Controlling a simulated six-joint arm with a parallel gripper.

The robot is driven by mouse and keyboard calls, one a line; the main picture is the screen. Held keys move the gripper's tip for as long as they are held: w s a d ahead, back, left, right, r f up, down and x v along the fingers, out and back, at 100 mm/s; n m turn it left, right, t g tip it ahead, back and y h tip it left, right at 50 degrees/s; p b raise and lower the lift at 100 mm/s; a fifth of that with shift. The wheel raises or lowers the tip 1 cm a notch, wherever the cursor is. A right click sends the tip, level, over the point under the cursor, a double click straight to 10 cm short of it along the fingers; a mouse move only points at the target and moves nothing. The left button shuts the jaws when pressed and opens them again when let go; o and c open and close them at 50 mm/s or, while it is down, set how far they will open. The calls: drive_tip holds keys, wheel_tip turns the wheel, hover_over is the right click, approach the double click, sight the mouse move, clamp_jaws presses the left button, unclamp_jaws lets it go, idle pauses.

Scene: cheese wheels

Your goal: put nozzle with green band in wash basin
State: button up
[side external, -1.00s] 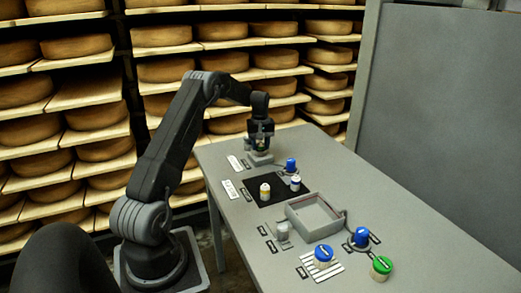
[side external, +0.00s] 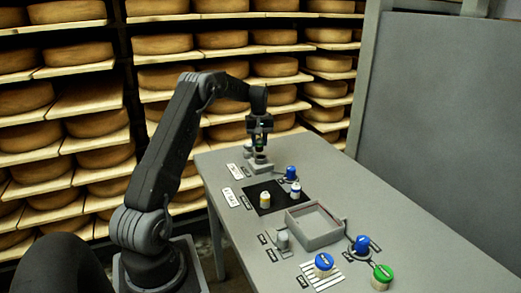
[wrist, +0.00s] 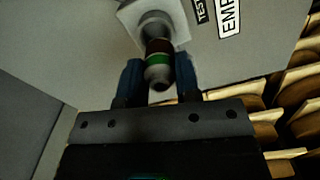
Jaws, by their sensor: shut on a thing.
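My gripper (side external: 259,147) is shut on the nozzle with the green band (wrist: 158,59) over the grey holder block (side external: 261,168) at the far end of the table. In the wrist view the nozzle is grey with a green band and a dark reddish part, between my blue fingers. The holder's round socket (wrist: 155,22) lies just beyond the nozzle; whether its end is clear of the socket I cannot tell. The wash basin (side external: 321,243) is a grey, square, open-topped box on the nearer part of the table. It looks empty.
A black mat (side external: 262,203) between holder and basin carries a yellow-banded nozzle (side external: 265,198) and a blue-banded white one (side external: 296,190). Blue-topped items (side external: 291,173) (side external: 361,244) (side external: 323,262), a green-topped one (side external: 382,274) and a grey cylinder (side external: 283,241) stand around. A grey panel (side external: 440,120) rises at right.

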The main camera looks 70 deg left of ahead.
drive_tip(key=s+a+r, duration=0.3)
drive_tip(key=s+r, duration=0.3)
drive_tip(key=s, duration=0.5)
drive_tip(key=m, duration=1.8)
hover_over(313, 229)
drive_tip(key=f, duration=0.8)
drive_tip(key=shift+s+a+f, duration=0.1)
drive_tip(key=shift+a+f, duration=0.1)
drive_tip(key=shift+f, duration=0.1)
drive_tip(key=shift+d+f, duration=0.2)
drive_tip(key=shift+f, duration=1.95)
